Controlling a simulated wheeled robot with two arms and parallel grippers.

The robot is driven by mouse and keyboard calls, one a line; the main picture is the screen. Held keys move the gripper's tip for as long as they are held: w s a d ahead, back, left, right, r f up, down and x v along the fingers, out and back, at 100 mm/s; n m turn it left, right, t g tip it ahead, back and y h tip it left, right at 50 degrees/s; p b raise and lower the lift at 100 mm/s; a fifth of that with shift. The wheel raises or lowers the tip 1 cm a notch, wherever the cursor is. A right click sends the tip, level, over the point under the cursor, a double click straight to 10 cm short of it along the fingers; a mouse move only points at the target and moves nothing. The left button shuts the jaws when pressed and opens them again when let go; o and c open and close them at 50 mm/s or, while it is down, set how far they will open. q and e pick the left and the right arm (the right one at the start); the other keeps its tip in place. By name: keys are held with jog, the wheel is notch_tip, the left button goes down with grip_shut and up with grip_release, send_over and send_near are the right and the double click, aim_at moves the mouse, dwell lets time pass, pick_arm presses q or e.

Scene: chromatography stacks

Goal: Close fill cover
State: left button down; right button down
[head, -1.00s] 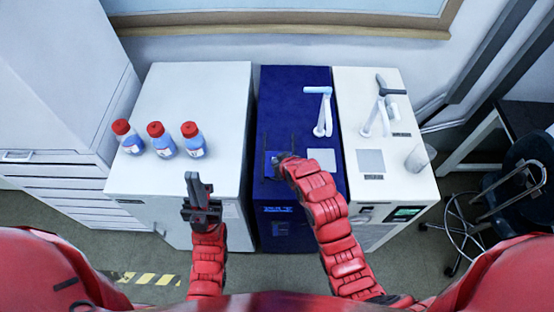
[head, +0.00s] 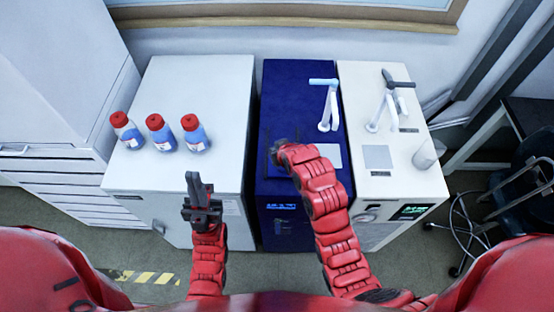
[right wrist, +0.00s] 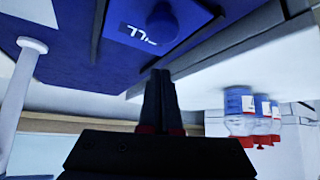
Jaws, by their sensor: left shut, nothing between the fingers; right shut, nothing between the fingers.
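The blue machine (head: 297,90) stands between two white cabinets. In the right wrist view, which is upside down, a blue panel (right wrist: 122,40) with pale lettering and a round knob (right wrist: 162,22) looks like the fill cover. I cannot tell how far it is open. My right gripper (right wrist: 160,75) is shut and empty, its tips close to the machine's edge by the panel; contact is unclear. In the head view my right wrist (head: 297,152) hides most of the cover. My left gripper (head: 196,178) is shut and empty in front of the left white cabinet.
Three red-capped bottles (head: 160,135) stand on the left white cabinet (head: 215,85). A white jointed arm (head: 330,105) rises behind on the blue machine. A stool (head: 480,215) stands at right.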

jog(key=b+v, duration=0.2)
jog(key=v, duration=0.4)
jog(key=shift+s+d+b, duration=0.25)
jog(key=shift+b, duration=0.05)
jog(key=shift+p+v, duration=1.15)
jog(key=shift+v, duration=0.5)
